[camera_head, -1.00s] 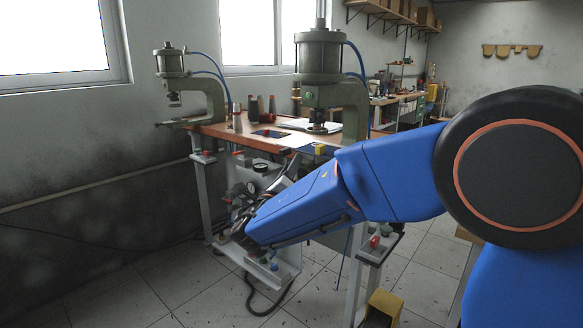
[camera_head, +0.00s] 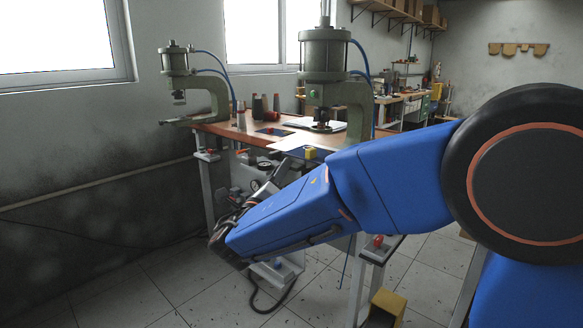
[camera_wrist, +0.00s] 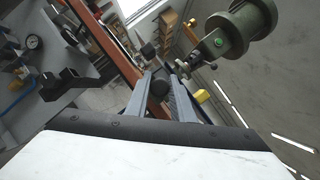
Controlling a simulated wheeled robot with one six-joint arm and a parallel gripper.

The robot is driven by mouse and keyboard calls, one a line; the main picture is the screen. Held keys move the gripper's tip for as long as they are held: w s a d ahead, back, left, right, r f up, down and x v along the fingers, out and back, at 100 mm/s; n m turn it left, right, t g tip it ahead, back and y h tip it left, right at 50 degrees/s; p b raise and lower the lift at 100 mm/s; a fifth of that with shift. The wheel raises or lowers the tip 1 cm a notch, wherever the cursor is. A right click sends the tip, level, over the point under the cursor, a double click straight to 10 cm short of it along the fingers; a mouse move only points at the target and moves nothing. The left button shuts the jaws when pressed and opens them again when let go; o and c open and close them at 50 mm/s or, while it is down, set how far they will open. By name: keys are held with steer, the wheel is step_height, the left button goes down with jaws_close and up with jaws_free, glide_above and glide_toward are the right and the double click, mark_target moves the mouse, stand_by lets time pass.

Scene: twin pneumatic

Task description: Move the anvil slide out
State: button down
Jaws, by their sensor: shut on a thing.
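My gripper (camera_wrist: 160,82) shows in the wrist view with its two grey fingers closed around a dark round knob (camera_wrist: 160,89). Whether this knob belongs to the anvil slide I cannot tell, and the slide itself is not clearly made out. In the head view my blue arm comes from the right and hides the fingertips and the knob. The right green press (camera_head: 325,50) stands on the bench above and behind my arm; it also shows in the wrist view (camera_wrist: 240,22). The left green press (camera_head: 175,62) stands at the bench's far left end.
The orange-edged bench (camera_head: 215,129) carries dark cones and a pale sheet. A yellow block (camera_head: 310,153) sits near its front edge. A yellow pedal (camera_head: 385,306) stands on the floor. Floor at the lower left is clear.

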steer(key=s+a, duration=0.4)
steer(key=s, duration=0.1)
steer(key=c, duration=1.8)
jaws_free()
steer(key=v, duration=1.7)
steer(key=shift+s+f, duration=0.1)
steer(key=shift+s, duration=0.1)
